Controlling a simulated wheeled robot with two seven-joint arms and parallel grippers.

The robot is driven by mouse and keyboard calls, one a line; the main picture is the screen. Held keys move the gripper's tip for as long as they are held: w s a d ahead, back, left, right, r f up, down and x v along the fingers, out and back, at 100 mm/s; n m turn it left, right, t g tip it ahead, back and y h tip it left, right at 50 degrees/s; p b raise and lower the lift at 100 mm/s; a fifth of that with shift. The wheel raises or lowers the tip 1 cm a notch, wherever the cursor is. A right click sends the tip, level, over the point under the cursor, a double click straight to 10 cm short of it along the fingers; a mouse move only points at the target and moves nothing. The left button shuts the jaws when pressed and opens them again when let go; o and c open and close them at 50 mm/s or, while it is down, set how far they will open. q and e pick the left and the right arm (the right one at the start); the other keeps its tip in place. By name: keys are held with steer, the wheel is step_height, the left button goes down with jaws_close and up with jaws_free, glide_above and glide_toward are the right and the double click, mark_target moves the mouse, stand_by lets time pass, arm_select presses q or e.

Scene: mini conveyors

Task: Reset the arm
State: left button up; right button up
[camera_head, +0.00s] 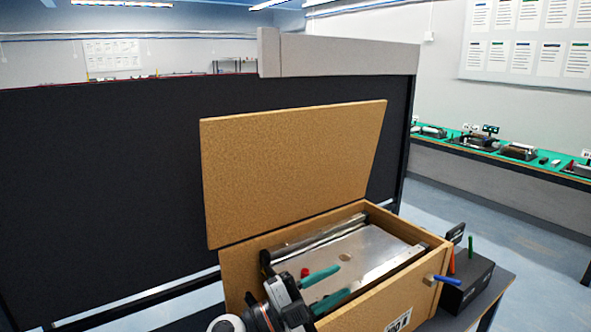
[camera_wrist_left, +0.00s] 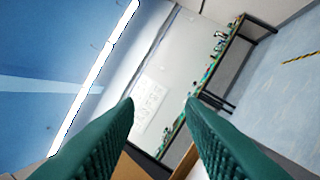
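My left gripper (camera_head: 326,288) shows in the head view, over the near left part of an open wooden box. Its two green fingers are spread apart with nothing between them. In the left wrist view the same gripper (camera_wrist_left: 160,104) has its fingers wide apart, with the wall and a distant bench showing through the gap. My left arm comes in from the bottom of the head view. My right gripper is in neither view.
The wooden box (camera_head: 400,290) has its lid (camera_head: 290,165) raised. A metal mini conveyor (camera_head: 375,250) sits inside. A blue peg (camera_head: 446,280) sticks out at its right. A black box (camera_head: 468,282) stands beside it. A dark partition (camera_head: 100,180) rises behind.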

arm_select(q)
steer(key=s+a+f+n+t+y, duration=0.1)
steer(key=a+f+n+t+y, duration=0.4)
steer(key=a+n+y, duration=0.5)
steer(key=s+a+f+n+t+y, duration=0.2)
steer(key=a+f+n+t+y, duration=0.2)
steer(key=a+f+n+y, duration=0.55)
steer(key=s+a+f+n+g, duration=0.2)
steer(key=s+a+f+g, duration=0.35)
steer(key=s, duration=0.65)
steer(key=s+a+f+n+g, duration=0.2)
steer(key=s+f+g, duration=0.55)
steer(key=s, duration=0.55)
step_height(320, 180, down, 33)
steer(key=s+g+b, duration=0.2)
steer(key=b, duration=0.4)
steer(key=s+a+f+g+b, duration=0.1)
steer(key=s+f+b, duration=0.3)
steer(key=s+f, duration=1.2)
step_height(320, 180, down, 2)
steer(key=shift+a+f, duration=0.25)
steer(key=shift+a, duration=0.55)
